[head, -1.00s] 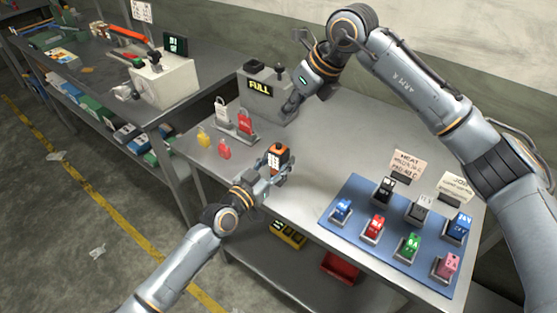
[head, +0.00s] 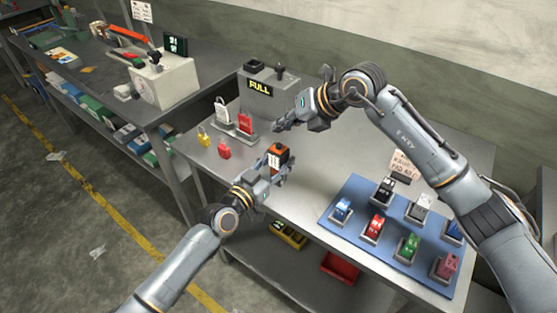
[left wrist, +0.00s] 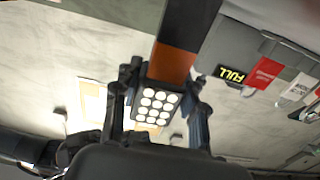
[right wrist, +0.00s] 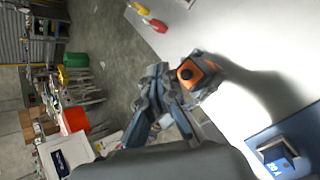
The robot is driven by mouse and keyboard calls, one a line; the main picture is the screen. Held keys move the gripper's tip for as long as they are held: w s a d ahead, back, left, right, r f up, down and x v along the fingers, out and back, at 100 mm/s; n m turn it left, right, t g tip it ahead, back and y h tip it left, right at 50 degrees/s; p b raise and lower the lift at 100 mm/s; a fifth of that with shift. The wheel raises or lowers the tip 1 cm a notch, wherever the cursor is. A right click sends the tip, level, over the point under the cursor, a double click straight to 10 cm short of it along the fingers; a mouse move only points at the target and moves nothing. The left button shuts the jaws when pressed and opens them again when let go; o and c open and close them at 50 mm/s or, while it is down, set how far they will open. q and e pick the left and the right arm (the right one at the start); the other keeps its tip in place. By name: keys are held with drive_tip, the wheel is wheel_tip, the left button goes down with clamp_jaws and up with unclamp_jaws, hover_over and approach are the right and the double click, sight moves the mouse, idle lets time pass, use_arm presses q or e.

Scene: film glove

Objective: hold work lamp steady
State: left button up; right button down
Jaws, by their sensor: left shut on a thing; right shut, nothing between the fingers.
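The work lamp (head: 279,151) is a small orange and black block with a panel of white lights. My left gripper (head: 277,170) is shut on it near the front edge of the steel bench. In the left wrist view the lamp's lit panel (left wrist: 155,105) sits between the two fingers, with its orange body (left wrist: 172,62) beyond. My right gripper (head: 279,125) is shut and empty, behind the lamp and apart from it in the head view. In the right wrist view the lamp's orange and black end (right wrist: 200,70) shows beside the right fingers (right wrist: 160,78).
A grey box with a FULL sign (head: 260,88) stands at the bench's back left. A blue mat (head: 340,228) with several coloured blocks lies right. The bench middle is clear.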

sight(282, 149)
drive_tip(key=shift+f, duration=1.1)
drive_tip(key=shift+f, duration=0.1)
idle(0.5)
drive_tip(key=shift+f, duration=0.35)
drive_tip(key=shift+f, duration=0.45)
idle(0.6)
drive_tip(key=shift+r, duration=0.9)
wheel_tip(282, 149, up, 6)
idle(0.5)
